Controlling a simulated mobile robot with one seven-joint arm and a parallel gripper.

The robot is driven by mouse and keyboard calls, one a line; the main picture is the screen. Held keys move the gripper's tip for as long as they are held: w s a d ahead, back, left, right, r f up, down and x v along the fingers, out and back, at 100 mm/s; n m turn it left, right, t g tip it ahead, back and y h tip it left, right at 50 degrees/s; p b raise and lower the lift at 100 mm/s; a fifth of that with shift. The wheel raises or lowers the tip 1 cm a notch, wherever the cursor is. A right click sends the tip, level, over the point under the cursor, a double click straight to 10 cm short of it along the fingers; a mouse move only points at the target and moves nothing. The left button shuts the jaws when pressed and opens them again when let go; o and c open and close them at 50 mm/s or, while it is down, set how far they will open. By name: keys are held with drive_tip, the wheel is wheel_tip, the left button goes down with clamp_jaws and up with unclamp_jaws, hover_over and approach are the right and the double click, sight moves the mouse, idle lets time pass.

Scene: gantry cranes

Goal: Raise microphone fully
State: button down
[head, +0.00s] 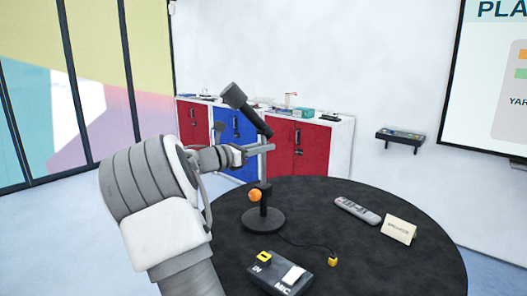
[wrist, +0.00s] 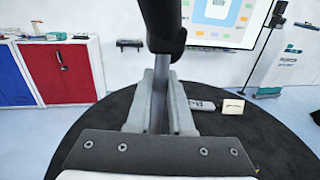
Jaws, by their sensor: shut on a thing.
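The microphone (head: 235,96) is a dark grey tilted head on top of a thin stand pole (head: 264,178) with a round black base (head: 263,221) on the round table. An orange knob (head: 255,195) sits low on the pole. My gripper (head: 260,148) is shut on the upper pole, just below the microphone's dark lower arm. In the wrist view, my gripper (wrist: 160,112) has both grey fingers closed around the grey pole, with the dark microphone part (wrist: 162,30) rising above them. The fingers hide part of the pole.
On the black round table (head: 370,265) are a box marked MIC (head: 280,272) with a cable, a grey remote (head: 357,210) and a small cream sign (head: 399,231). Red and blue cabinets (head: 234,140) stand behind. A screen (head: 497,80) hangs at right.

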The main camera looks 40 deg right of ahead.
sight(263, 137)
wheel_tip(263, 137, up, 4)
drive_tip(key=shift+r+p, duration=0.25)
drive_tip(key=shift+p, duration=0.95)
drive_tip(key=shift+f, duration=0.1)
drive_tip(key=c, duration=0.8)
unclamp_jaws()
drive_tip(key=a+b, duration=0.1)
drive_tip(key=a, duration=0.4)
drive_tip(key=w+a+b, duration=0.1)
drive_tip(key=a, duration=0.5)
drive_tip(key=w+a+b, duration=0.1)
drive_tip(key=a, duration=0.5)
drive_tip(key=shift+a, duration=0.2)
